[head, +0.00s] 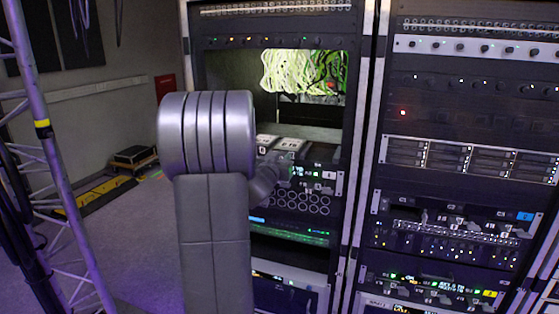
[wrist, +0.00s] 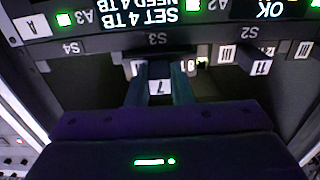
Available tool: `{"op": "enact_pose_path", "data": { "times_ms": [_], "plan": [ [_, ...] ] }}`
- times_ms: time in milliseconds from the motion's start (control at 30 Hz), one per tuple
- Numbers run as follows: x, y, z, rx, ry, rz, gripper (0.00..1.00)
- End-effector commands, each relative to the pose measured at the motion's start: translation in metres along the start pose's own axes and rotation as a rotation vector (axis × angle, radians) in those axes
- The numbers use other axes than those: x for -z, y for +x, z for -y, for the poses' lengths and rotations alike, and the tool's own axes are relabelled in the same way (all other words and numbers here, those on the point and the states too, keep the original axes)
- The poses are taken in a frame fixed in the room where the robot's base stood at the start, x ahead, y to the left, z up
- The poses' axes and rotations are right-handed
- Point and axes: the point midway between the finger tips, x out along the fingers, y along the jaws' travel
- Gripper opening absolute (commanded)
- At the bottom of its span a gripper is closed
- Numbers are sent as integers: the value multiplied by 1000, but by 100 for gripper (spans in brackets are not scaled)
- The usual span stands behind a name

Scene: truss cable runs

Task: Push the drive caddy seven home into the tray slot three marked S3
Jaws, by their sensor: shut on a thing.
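In the wrist view, which is upside down, drive caddy seven (wrist: 159,87) shows its white "7" label. My gripper (wrist: 160,92) is shut on it, one finger on each side. The caddy lines up under the S3 mark (wrist: 158,40) on the dark tray front (wrist: 110,43). Its far end reaches the slot area; how deep it sits I cannot tell. In the head view my arm hides the caddy and most of the gripper, which is near the rack's middle.
Slot marks S4 (wrist: 71,47) and S2 (wrist: 248,32) flank S3. A caddy marked II (wrist: 261,68) sits at S2. Lit displays (wrist: 150,12) read "SET 4 TB NEED 4 TB" and "OK". Pale labelled boxes (head: 287,144) lie on a rack shelf. A truss (head: 45,130) stands left.

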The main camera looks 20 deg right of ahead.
Motion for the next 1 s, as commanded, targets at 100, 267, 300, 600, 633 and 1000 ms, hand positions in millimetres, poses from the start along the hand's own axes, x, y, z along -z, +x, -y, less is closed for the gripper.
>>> {"op": "enact_pose_path", "data": {
  "times_ms": [100, 267, 300, 600, 633, 1000],
  "plan": [
    [1, 2, 0, 0, 0, -2, 0],
    [1, 2, 0, 0, 0, -2, 0],
    [1, 2, 0, 0, 0, -2, 0],
    [2, 6, 0, 0, 0, -3, 0],
    [2, 7, 0, 0, 0, -3, 0],
    [1, 18, 0, 0, 0, -2, 0]
  ]
}}
